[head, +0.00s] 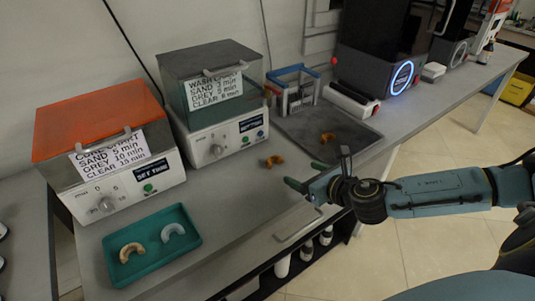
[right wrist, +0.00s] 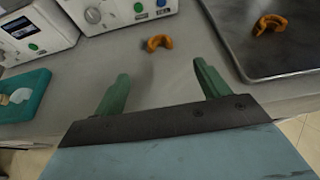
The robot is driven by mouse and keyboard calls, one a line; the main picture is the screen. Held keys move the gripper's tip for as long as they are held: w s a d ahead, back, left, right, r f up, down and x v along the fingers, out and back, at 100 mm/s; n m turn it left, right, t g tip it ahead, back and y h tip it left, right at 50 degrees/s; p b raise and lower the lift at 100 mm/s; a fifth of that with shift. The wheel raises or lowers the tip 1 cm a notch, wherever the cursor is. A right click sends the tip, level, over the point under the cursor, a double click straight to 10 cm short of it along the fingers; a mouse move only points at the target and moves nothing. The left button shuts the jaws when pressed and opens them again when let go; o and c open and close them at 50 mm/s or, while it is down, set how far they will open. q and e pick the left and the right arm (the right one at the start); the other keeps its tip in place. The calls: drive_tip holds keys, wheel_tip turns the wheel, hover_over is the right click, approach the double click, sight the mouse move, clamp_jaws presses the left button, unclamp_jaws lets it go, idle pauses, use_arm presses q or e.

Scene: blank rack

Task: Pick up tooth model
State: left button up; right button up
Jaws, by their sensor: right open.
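An orange-brown, arch-shaped tooth model (head: 274,160) lies on the grey bench in front of the wash machine; it also shows in the right wrist view (right wrist: 160,42). A second orange-brown model (head: 327,138) lies on the dark mat to its right, also in the right wrist view (right wrist: 270,24). A tan model (head: 131,251) and a pale grey model (head: 173,232) lie in the teal tray (head: 148,272). My right gripper (head: 303,175) is open and empty. It is near the bench's front edge, with the bench model ahead of its spread fingers, apart from them. My left gripper is not in view.
An orange-lidded cure machine (head: 100,140) and a grey-lidded wash machine (head: 212,90) stand along the wall. A blue-framed rack (head: 294,90) stands beside the dark mat (head: 350,140). Bottles (head: 306,250) stand on a shelf below. The bench around the nearest model is clear.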

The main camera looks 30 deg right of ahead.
approach(273, 160)
drive_tip(key=shift+w+f+b, duration=0.4)
drive_tip(key=shift+w+b, duration=0.05)
drive_tip(key=shift+w, duration=0.1)
drive_tip(key=b+x, duration=0.1)
drive_tip(key=x, duration=0.3)
drive_tip(key=shift+w, duration=0.2)
drive_tip(key=shift+w+a+f, duration=0.1)
drive_tip(key=shift+w+f, duration=0.05)
drive_tip(key=shift+w, duration=0.35)
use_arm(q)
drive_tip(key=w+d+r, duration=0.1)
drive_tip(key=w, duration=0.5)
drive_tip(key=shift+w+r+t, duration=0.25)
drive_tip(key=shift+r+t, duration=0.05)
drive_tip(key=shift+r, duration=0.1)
use_arm(e)
drive_tip(key=shift+c, duration=0.4)
drive_tip(key=c, duration=1)
